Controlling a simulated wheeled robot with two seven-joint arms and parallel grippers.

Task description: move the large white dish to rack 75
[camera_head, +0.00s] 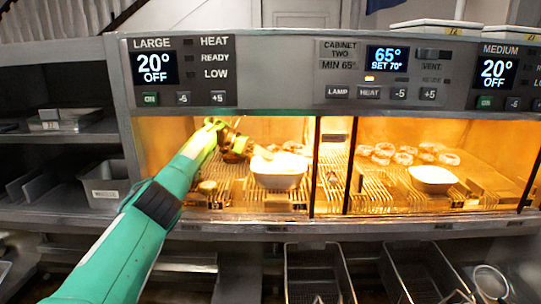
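A large white dish (279,178) stands in the left bay of the lit warming cabinet, on its wire rack. A second, smaller-looking white dish (433,181) stands in the right bay. My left arm reaches into the left bay. Its gripper (245,150) is at the dish's upper left rim, at the back; I cannot tell whether it touches the dish. Its fingers are small and blurred in the glow, so open or shut is unclear. My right gripper is not in view. I cannot read any rack marked 75.
Dark uprights (316,165) divide the bays. Several food rings (383,152) lie at the back of the right bay. Control panels sit above, with white trays (437,27) on top. Fryer baskets (318,275) hang below the front ledge. Grey shelves (60,140) stand left.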

